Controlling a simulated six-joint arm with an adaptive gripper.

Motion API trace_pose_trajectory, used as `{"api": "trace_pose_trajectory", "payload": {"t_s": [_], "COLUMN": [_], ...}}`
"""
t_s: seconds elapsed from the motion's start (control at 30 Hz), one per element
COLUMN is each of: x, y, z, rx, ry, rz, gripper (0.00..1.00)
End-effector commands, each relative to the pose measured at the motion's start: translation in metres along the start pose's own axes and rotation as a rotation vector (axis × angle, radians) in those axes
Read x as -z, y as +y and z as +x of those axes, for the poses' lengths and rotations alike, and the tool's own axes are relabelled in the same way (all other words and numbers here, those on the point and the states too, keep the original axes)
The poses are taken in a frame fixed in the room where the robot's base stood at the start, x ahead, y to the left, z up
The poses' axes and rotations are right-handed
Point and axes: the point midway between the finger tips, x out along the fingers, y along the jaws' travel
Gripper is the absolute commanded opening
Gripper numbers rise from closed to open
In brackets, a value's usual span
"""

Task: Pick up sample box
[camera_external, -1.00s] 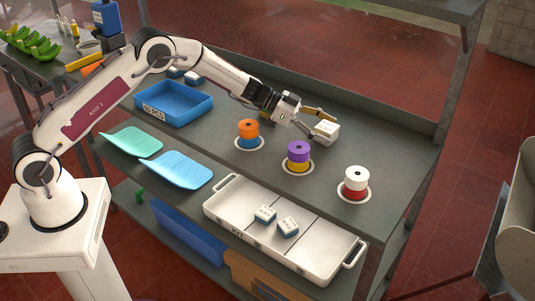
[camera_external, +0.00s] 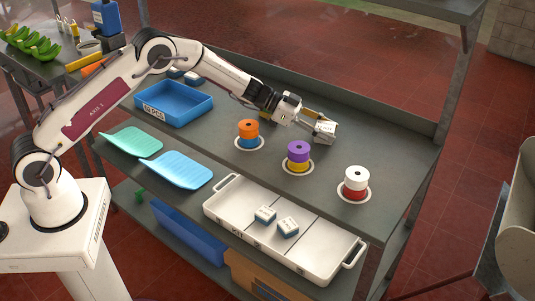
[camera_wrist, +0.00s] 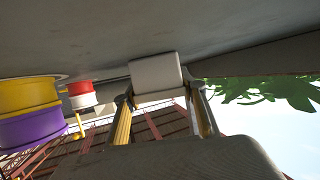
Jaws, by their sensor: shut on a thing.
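The sample box (camera_external: 325,132) is a small white block on the dark bench, right of the middle, behind the purple and yellow spool stack. My gripper (camera_external: 318,124) is at its left side with the fingers closed on it. In the wrist view the box (camera_wrist: 156,71) sits between the two fingertips of my gripper (camera_wrist: 158,92), close to the grey bench surface. I cannot tell whether it is clear of the bench. Two similar boxes (camera_external: 265,214) (camera_external: 288,227) lie in the white tray (camera_external: 226,212) at the front.
Spool stacks stand on round markers: orange and blue (camera_external: 248,134), purple and yellow (camera_external: 298,157), white and red (camera_external: 356,183). A blue bin (camera_external: 188,117) and two curved trays (camera_external: 176,169) (camera_external: 132,141) are left. Bench right of the box is clear.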

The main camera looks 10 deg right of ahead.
Motion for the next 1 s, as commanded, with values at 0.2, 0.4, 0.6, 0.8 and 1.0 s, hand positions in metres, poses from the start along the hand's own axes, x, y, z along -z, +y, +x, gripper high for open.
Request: {"api": "trace_pose_trajectory", "payload": {"t_s": [0.2,0.4,0.6,0.8,1.0], "x": [-0.001,0.004,0.020,0.047,0.073], "y": [0.000,0.000,0.000,0.000,0.000], "z": [0.000,-0.002,-0.008,-0.019,-0.030], "rx": [0.000,0.000,0.000,0.000,0.000], "ry": [-0.001,-0.001,0.001,0.002,0.001], "rz": [0.000,0.000,0.002,0.002,0.002], "gripper": [0.17,0.17,0.17,0.17,0.17]}}
